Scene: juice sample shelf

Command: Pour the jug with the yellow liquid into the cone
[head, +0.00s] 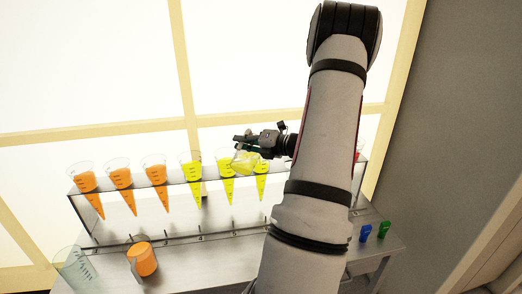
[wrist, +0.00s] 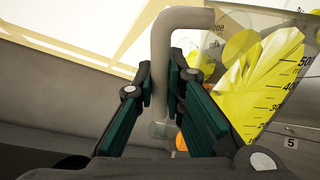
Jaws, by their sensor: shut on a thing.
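My gripper (head: 264,141) is shut on the pale grey handle (wrist: 163,55) of a clear jug, as the wrist view (wrist: 162,78) shows. The jug with yellow liquid (head: 246,160) is held up at the cone rack, in front of the yellow cones. In the head view, several cones hang in the rack; yellow cones (head: 191,166) are in its middle part. In the wrist view, yellow liquid and a measuring scale (wrist: 270,85) fill the right side. I cannot tell there where the jug ends and a cone begins, nor whether liquid is flowing.
Orange-filled cones (head: 120,180) hang at the rack's left. A jug with orange liquid (head: 143,260) and an empty clear jug (head: 75,268) stand at the table's left. Blue (head: 365,232) and green (head: 383,230) items are at the right. My arm hides the rack's right part.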

